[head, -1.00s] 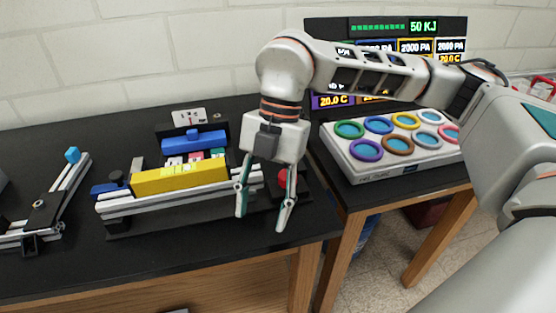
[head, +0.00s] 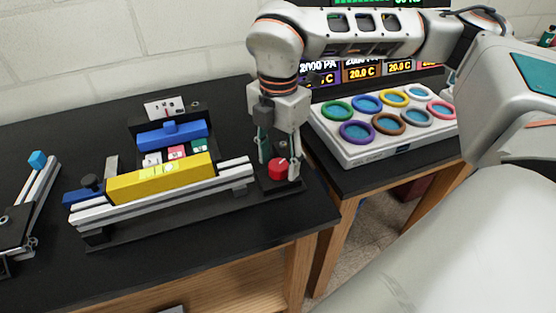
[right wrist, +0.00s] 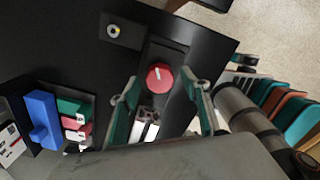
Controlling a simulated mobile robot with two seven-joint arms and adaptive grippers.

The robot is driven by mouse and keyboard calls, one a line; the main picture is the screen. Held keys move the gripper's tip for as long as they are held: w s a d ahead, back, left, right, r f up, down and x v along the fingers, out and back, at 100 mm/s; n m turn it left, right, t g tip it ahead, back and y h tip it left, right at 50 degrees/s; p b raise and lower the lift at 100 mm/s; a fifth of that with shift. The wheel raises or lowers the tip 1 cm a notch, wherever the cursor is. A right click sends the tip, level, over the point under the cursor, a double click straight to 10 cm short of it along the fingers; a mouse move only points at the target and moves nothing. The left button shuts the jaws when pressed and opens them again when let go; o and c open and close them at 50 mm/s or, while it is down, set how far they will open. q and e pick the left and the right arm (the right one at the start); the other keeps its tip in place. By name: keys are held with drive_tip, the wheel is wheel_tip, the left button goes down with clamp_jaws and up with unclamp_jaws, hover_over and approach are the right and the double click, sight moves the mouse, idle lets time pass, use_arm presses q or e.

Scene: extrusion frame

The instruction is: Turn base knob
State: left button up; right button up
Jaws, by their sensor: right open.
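The base knob is a round red knob (head: 278,169) on a black base plate at the right end of the extrusion frame (head: 160,195). It also shows in the right wrist view (right wrist: 159,77), with a pale pointer mark on its top. My right gripper (head: 279,170) points down over the knob, fingers apart, one on each side of it in the head view. In the right wrist view the open fingers (right wrist: 165,92) frame the knob, with gaps on both sides. Contact is not visible. My left gripper is not in view.
A white panel with coloured rings (head: 385,150) stands on the adjoining table to the right. Another rail device (head: 30,215) lies at far left.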

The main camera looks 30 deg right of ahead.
drive_tip(key=shift+f, duration=0.3)
drive_tip(key=c, duration=1.1)
